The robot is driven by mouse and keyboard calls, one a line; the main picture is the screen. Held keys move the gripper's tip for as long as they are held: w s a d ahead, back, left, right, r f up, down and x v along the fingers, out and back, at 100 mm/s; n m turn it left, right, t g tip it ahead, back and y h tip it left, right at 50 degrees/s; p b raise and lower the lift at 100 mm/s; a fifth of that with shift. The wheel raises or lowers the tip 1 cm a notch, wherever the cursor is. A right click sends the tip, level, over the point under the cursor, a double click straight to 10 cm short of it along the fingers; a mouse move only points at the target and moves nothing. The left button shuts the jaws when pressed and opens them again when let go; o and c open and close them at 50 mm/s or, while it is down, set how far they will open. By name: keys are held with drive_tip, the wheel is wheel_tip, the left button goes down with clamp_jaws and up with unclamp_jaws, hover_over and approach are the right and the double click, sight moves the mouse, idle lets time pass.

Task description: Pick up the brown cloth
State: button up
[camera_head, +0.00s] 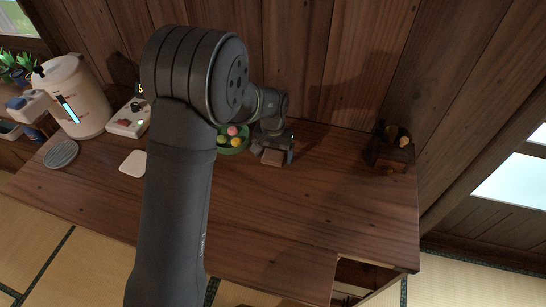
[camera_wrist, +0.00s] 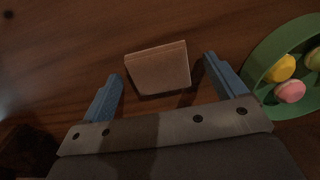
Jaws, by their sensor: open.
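The brown cloth (camera_wrist: 158,68) is a small folded, block-like piece lying on the wooden table. In the wrist view it sits between and just ahead of the two blue fingers of my gripper (camera_wrist: 162,88), with gaps on both sides. My gripper is open and empty. In the head view the cloth (camera_head: 272,157) shows at the back middle of the table, and my gripper (camera_head: 275,148) is right over or beside it, partly hidden by my own arm.
A green plate (camera_wrist: 262,75) with pink and yellow round sweets is close to the right finger in the wrist view. A white water dispenser (camera_head: 78,100), a white device (camera_head: 128,120) and a white coaster (camera_head: 133,163) stand left. A dark wooden stand (camera_head: 388,150) is right. The table's front right is clear.

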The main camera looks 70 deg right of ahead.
sight(273, 155)
drive_tip(key=c, duration=1.1)
drive_tip(key=shift+o, duration=0.2)
drive_tip(key=shift+r, duration=0.5)
wheel_tip(273, 155, up, 3)
drive_tip(key=shift+d+f, duration=0.1)
drive_tip(key=s+a+r, duration=0.6)
drive_tip(key=s+r, duration=0.1)
drive_tip(key=s, duration=0.3)
